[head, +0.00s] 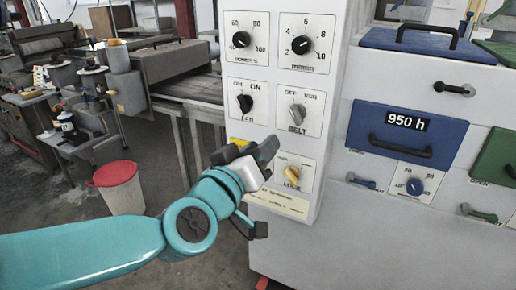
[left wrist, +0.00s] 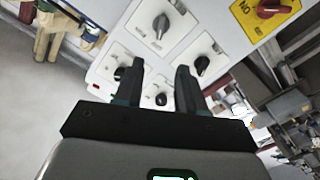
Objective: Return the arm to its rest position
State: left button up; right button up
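My left gripper (head: 266,152) is at the end of the teal arm, in front of the control panel (head: 232,136). It is just below the belt knob (head: 298,113) and left of a yellow knob (head: 292,173). In the left wrist view, its two dark fingers (left wrist: 158,88) stand apart with nothing gripped between them. Panel dials, small in the picture, show beyond and between the fingers. Whether the fingers touch the panel cannot be told. My right gripper is in neither view.
The panel also bears a fan knob (head: 246,103) and two upper dials (head: 241,40) (head: 301,45). A bin with a red rim (head: 116,173) stands on the floor at left, near a conveyor (head: 195,88).

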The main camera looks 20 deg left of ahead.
pick_arm(q)
jog(key=shift+s, duration=0.1)
dwell(0.4)
notch_tip(320, 180, down, 29)
jog(key=w+m+g+p, duration=0.2)
jog(key=g+p, duration=0.4)
jog(key=g, duration=0.3)
jog(key=s+d+f+m+g+h+p, duration=0.1)
jog(key=s+d+f+g, duration=0.3)
jog(key=s+f, duration=0.5)
jog(key=s+d+f+g+h+p, duration=0.1)
jog(key=s+d+f+g, duration=0.3)
jog(key=s+f, duration=0.5)
jog(key=s+h, duration=0.1)
jog(key=s, duration=0.2)
jog(key=shift+s+m+g, duration=0.3)
jog(key=shift+s+m, duration=0.05)
jog(key=shift+m, duration=0.05)
jog(key=shift+d, duration=0.1)
